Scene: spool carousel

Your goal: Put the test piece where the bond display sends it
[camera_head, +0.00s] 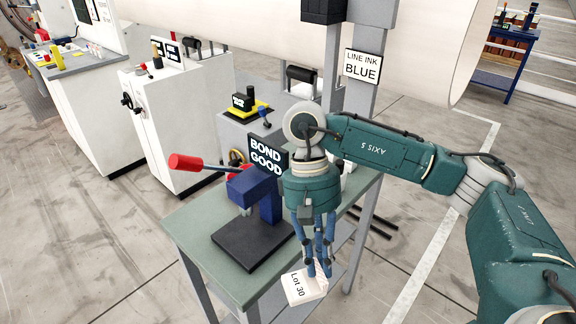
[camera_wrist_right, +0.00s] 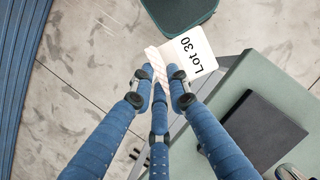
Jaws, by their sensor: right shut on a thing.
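The test piece is a pale block with a white face marked "Lot 30" (camera_head: 301,288). It also shows in the right wrist view (camera_wrist_right: 191,52). My right gripper (camera_head: 318,270) is shut on it and points down, holding it out past the front edge of the green-topped table (camera_head: 195,225). In the wrist view the blue fingers (camera_wrist_right: 160,82) close on its pale striped end. The bond display (camera_head: 266,157) is a black sign reading "BOND GOOD", behind the blue press with a red-handled lever (camera_head: 262,195). My left gripper is not in view.
The press's black base plate (camera_head: 250,243) stands on the table, left of my right gripper. A post behind carries a sign reading "LINE INK BLUE" (camera_head: 362,67). A large white roll (camera_head: 260,35) spans above. White cabinets (camera_head: 185,120) stand left. Floor at front left is clear.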

